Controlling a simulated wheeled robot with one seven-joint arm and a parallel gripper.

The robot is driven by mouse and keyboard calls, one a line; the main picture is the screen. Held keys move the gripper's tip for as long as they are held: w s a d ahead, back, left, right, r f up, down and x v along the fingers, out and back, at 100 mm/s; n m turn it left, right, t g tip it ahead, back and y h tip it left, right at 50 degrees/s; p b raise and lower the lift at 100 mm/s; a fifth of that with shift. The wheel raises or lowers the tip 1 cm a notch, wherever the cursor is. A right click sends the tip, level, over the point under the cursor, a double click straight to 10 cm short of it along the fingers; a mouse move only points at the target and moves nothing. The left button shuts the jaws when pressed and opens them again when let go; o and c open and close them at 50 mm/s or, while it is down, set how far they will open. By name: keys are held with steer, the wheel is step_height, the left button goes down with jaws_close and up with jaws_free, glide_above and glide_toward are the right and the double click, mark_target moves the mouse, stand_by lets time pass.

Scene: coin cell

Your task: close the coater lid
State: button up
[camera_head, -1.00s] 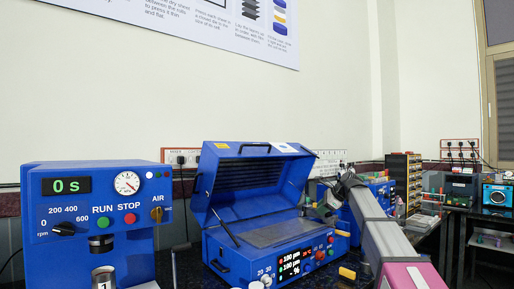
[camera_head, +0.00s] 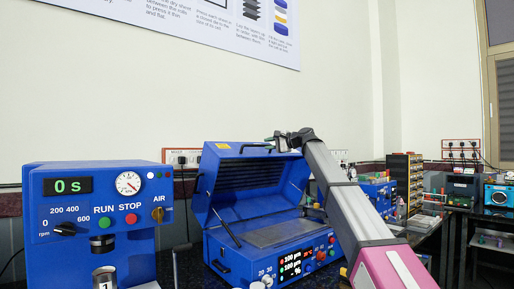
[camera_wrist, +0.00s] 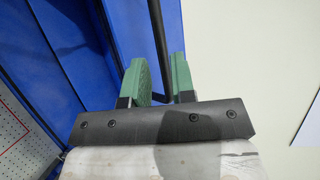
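The blue coater (camera_head: 225,250) stands on the bench with its lid (camera_head: 218,170) raised and leaning back. The lid's black handle (camera_head: 252,147) runs along its upper edge. My gripper (camera_head: 272,140) is at the right end of that handle. In the wrist view my gripper (camera_wrist: 160,75) has its two green fingers apart, and the dark handle bar (camera_wrist: 157,40) passes between them. A gap shows beside the bar, so the fingers do not look clamped on it. The blue lid (camera_wrist: 105,40) fills the left of that view.
A blue machine with a green "0 s" display (camera_head: 150,225) stands left of the coater. A dark drawer rack (camera_head: 404,180) and other devices stand to the right. The wall above the lid is bare below a poster (camera_head: 170,25).

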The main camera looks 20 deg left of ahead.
mark_target(258, 146)
steer(key=x, duration=0.6)
steer(key=shift+a, duration=0.25)
jaws_close()
